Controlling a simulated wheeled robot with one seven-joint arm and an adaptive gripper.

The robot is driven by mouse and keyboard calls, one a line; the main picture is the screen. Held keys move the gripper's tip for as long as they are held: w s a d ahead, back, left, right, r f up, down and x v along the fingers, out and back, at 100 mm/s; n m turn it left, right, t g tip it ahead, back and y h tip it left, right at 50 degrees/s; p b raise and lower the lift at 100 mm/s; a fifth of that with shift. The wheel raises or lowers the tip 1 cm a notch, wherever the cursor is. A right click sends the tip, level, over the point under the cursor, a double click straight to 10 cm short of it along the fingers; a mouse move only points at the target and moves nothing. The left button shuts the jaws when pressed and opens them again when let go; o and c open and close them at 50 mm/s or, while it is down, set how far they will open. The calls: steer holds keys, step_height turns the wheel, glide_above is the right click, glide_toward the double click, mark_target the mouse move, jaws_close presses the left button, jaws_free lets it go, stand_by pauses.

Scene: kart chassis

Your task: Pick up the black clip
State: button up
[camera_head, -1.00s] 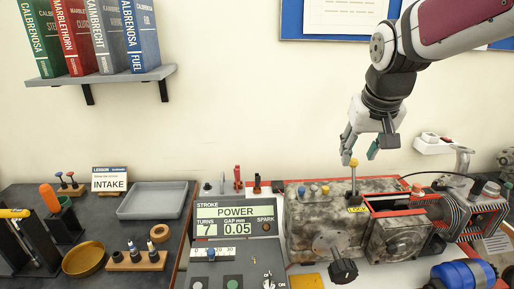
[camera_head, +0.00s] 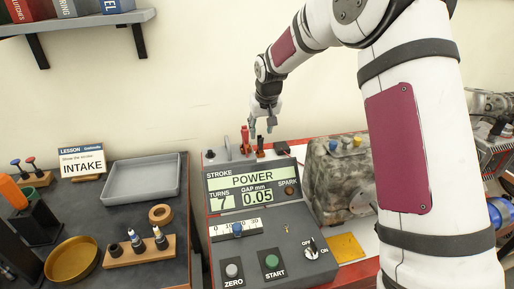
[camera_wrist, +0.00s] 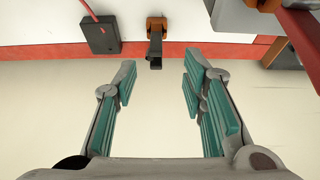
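The black clip (camera_head: 261,146) stands on a small orange base behind the console, beside an upright red clip (camera_head: 245,139). In the wrist view the black clip (camera_wrist: 155,48) shows near the top middle, ahead of the gap between the fingers and apart from them. My gripper (camera_head: 262,129) is just above the black clip in the head view, pointing down. In the wrist view my gripper (camera_wrist: 159,80) is open, with teal pads wide apart and nothing between them.
A small black box (camera_wrist: 101,36) with a red lead lies beside the clip. The console (camera_head: 268,225) stands in front, with the stained engine block (camera_head: 335,190) to its right. A grey tray (camera_head: 142,181) is on the left bench. The wall is close behind.

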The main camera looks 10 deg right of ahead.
mark_target(261, 138)
steer(key=x, duration=0.8)
steer(key=shift+w+d+f, duration=0.1)
steer(key=shift+d, duration=0.15)
steer(key=shift+c, duration=0.3)
jaws_close()
